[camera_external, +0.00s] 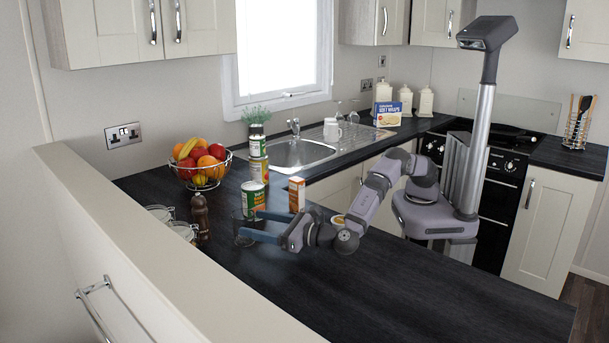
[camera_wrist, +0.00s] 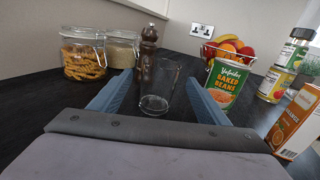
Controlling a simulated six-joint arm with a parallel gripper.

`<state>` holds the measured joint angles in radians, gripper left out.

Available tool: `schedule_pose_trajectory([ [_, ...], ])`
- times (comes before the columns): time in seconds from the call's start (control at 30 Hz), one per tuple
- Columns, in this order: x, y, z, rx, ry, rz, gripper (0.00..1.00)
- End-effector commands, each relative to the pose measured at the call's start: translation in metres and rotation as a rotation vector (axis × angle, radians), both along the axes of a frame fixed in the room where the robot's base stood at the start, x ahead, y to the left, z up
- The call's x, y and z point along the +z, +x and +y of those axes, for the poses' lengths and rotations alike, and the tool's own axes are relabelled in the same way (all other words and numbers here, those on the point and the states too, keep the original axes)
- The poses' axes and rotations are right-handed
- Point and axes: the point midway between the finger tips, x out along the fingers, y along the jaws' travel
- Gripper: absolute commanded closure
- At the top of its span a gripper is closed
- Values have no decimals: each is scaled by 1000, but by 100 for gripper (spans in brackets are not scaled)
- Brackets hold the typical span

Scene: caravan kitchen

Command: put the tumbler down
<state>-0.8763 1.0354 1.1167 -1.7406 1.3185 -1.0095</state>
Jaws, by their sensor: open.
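A clear glass tumbler (camera_wrist: 158,88) stands upright on the dark worktop in the wrist view. It also shows faintly in the external view (camera_external: 243,228). My gripper (camera_external: 256,226) is open, with its blue fingers low over the worktop. In the wrist view my gripper (camera_wrist: 155,100) has one finger on each side of the tumbler, with visible gaps. The tumbler's base appears to rest on the worktop, between the fingertips or a little beyond them; I cannot tell exactly which.
A baked beans can (camera_wrist: 226,84) stands close to the right finger. A pepper mill (camera_wrist: 147,50) is just behind the tumbler, with glass jars (camera_wrist: 84,54) to the left. A juice carton (camera_wrist: 297,122) stands at right. The front worktop (camera_external: 400,285) is clear.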

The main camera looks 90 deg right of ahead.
Motion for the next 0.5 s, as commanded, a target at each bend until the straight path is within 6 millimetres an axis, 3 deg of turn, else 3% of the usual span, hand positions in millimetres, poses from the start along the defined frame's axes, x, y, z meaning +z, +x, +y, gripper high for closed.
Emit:
schedule_pose_trajectory([
  [0.2,-1,-37,15,2,0,0,31],
  [0.5,0,-62,25,-1,0,-1,31],
])
